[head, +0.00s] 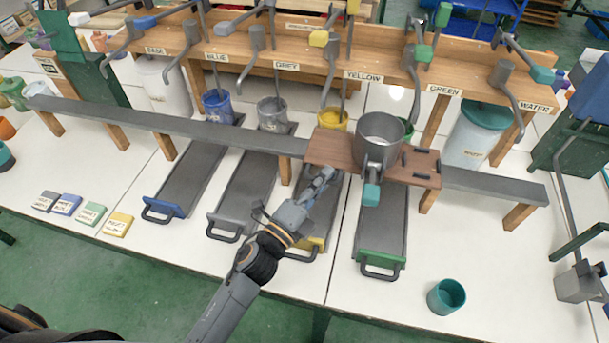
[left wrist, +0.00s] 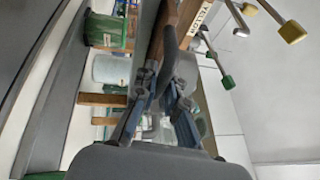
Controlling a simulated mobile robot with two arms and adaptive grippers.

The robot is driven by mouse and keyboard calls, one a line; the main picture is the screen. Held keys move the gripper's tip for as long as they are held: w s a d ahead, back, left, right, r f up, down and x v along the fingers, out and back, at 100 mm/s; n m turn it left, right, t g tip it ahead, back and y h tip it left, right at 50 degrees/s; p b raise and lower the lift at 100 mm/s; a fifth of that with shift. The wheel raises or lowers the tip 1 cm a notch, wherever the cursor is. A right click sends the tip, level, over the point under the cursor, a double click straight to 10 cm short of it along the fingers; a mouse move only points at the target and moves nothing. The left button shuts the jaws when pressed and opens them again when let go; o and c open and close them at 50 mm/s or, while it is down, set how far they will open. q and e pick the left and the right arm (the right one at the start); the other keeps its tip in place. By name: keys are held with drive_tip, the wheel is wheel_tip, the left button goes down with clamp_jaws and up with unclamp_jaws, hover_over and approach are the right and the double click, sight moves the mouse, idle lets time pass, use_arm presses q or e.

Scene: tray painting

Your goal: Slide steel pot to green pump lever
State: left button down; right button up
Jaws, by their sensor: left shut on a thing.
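The steel pot (head: 380,138) stands upright on a brown wooden sliding board (head: 325,152), which lies across the long grey rail. A teal-tipped valve (head: 371,194) hangs at the pot's front. The pot is between the YELLOW and GREEN labels. A green-gripped lever (head: 423,53) is above and right of it, with another green grip (head: 443,14) higher; the left wrist view shows a green grip (left wrist: 228,82). My left gripper (head: 326,174) is at the board's front left. In the wrist view its fingers (left wrist: 166,82) are shut on a dark bar-like handle (left wrist: 169,45). The right gripper is not in view.
The grey rail (head: 490,185) runs clear to the right of the board. Hooked spouts hang from the wooden pump rack above it. Grey trays (head: 190,180) with coloured front handles lie beneath. A teal cup (head: 446,296) stands at the front right.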

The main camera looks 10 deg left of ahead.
sight(360, 173)
use_arm(q)
drive_tip(key=d, duration=0.5)
drive_tip(key=shift+s+d+f+b, duration=0.15)
drive_tip(key=shift+s+d+b, duration=0.1)
drive_tip(key=shift+d+b, duration=0.1)
drive_tip(key=shift+d, duration=0.15)
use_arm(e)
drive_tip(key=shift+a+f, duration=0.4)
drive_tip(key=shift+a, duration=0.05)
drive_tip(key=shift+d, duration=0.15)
use_arm(q)
drive_tip(key=c, duration=1.4)
unclamp_jaws()
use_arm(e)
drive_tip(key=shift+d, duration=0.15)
use_arm(q)
drive_tip(key=v, duration=1.2)
